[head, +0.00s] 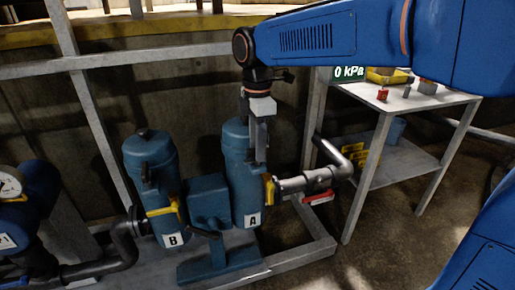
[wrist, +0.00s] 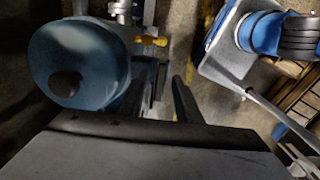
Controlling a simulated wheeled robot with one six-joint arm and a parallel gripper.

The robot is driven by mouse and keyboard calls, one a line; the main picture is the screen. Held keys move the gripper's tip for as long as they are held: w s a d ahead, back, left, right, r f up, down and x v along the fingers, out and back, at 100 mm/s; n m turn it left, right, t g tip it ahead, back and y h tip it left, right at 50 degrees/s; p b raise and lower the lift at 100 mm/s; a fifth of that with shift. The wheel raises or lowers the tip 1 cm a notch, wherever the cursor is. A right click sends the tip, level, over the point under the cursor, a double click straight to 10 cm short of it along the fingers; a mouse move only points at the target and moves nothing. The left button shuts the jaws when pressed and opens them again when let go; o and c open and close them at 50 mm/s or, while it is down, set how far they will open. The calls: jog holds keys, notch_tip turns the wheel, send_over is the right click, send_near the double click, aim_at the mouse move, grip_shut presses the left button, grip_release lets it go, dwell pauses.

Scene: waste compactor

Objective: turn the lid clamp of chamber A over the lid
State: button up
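Chamber A (head: 240,175) is a blue upright cylinder with a white "A" label, its lid on top. In the wrist view its round blue lid (wrist: 95,50) fills the upper left, with a dark knob (wrist: 65,84) on it. My gripper (head: 261,158) points down at the right front side of the chamber's top. In the wrist view my gripper (wrist: 159,85) has its two dark fingers apart, just right of the lid. A narrow dark upright piece (wrist: 158,80), possibly the lid clamp, shows between them. Contact cannot be told. In the head view my gripper hides this spot.
Chamber B (head: 155,190) stands left with a dark lever at its top. A yellow handle (head: 269,191) and grey pipe (head: 310,181) are right of chamber A. A bench (head: 435,97) with a "0 kPa" display (head: 349,72) stands further right. Open floor lies front right.

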jog(key=shift+f, duration=0.45)
grip_shut()
